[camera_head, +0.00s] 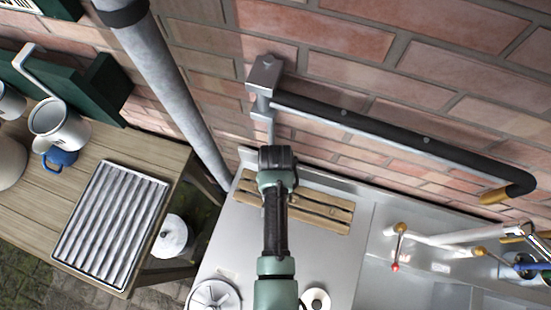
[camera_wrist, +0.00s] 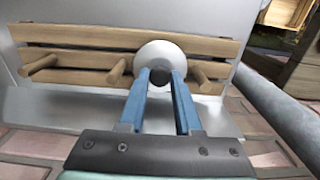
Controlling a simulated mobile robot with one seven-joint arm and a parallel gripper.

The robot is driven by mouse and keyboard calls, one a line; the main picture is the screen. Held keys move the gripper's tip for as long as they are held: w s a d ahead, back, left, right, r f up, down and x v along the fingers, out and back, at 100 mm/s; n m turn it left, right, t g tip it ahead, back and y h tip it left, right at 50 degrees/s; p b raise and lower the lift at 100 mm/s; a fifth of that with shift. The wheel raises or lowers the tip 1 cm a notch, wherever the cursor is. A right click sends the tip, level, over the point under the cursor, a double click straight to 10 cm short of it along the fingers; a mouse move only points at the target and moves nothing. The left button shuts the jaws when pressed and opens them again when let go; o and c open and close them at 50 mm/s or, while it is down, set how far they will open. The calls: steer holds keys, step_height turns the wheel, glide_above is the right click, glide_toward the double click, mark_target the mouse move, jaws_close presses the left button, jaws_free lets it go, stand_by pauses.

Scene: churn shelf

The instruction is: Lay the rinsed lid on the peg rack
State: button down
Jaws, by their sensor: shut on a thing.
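My gripper (camera_wrist: 162,78) shows in the wrist view with its two blue fingers shut on the dark knob of a pale round lid (camera_wrist: 158,49). The lid is in front of the wooden peg rack (camera_wrist: 75,38), near the middle peg. I cannot tell whether it touches the rack. The rack has pale slats and several stubby pegs. In the head view, the rack (camera_head: 326,209) lies at the back of the steel counter, partly behind my arm. The fingers and the held lid are hidden there.
A black-sleeved pipe (camera_head: 400,148) runs along the brick wall above the rack. A thick grey pipe (camera_head: 180,85) stands to the left. A sink with taps (camera_head: 430,235) is at right. A wooden table (camera_head: 110,150) with a ridged tray (camera_head: 112,220) and mugs is at left.

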steer(key=c, duration=0.6)
jaws_free()
step_height(320, 180, up, 12)
steer(key=shift+b, duration=0.3)
stand_by(0.5)
